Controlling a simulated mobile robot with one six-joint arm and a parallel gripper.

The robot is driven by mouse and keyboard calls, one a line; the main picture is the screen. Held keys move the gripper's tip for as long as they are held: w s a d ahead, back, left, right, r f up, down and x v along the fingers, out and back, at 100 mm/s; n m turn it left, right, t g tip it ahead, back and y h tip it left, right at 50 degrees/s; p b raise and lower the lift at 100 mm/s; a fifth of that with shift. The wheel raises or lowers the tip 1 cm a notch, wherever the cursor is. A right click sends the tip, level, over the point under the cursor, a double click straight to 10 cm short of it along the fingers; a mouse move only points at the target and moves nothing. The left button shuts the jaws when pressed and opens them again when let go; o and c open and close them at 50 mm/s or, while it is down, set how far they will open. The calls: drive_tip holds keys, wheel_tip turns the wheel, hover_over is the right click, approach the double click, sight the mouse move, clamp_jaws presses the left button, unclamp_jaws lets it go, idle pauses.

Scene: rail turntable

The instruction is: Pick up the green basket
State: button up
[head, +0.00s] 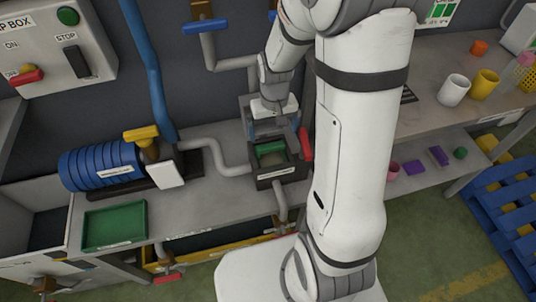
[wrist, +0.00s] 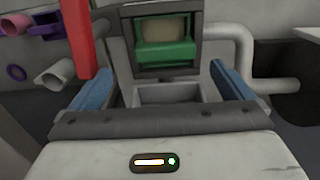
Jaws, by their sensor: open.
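The green basket (wrist: 165,52) sits inside a dark square frame (wrist: 139,70) in the wrist view, with a beige block (wrist: 165,27) in it. In the head view the green basket (head: 271,147) shows as a small green patch in a dark open box on the bench, partly hidden by my gripper. My gripper (head: 272,132) is just above and behind it. In the wrist view my gripper (wrist: 160,72) has its two blue fingers wide apart, with nothing between them. The basket lies beyond the fingertips, and I see no contact.
A red handle (head: 306,144) stands upright beside the dark box and close to my left finger in the wrist view. Grey pipes (head: 225,160) run near the box. A green tray (head: 115,225) and a blue ribbed cylinder (head: 95,166) are on the left.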

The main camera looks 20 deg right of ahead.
sight(271, 145)
drive_tip(key=f, duration=0.6)
drive_tip(key=shift+w+a+f, duration=0.1)
drive_tip(key=shift+a+f, duration=0.2)
drive_tip(key=shift+f, duration=0.1)
drive_tip(key=shift+c, duration=0.3)
drive_tip(key=c, duration=1.4)
drive_tip(key=shift+c, duration=0.2)
drive_tip(key=shift+r, duration=0.15)
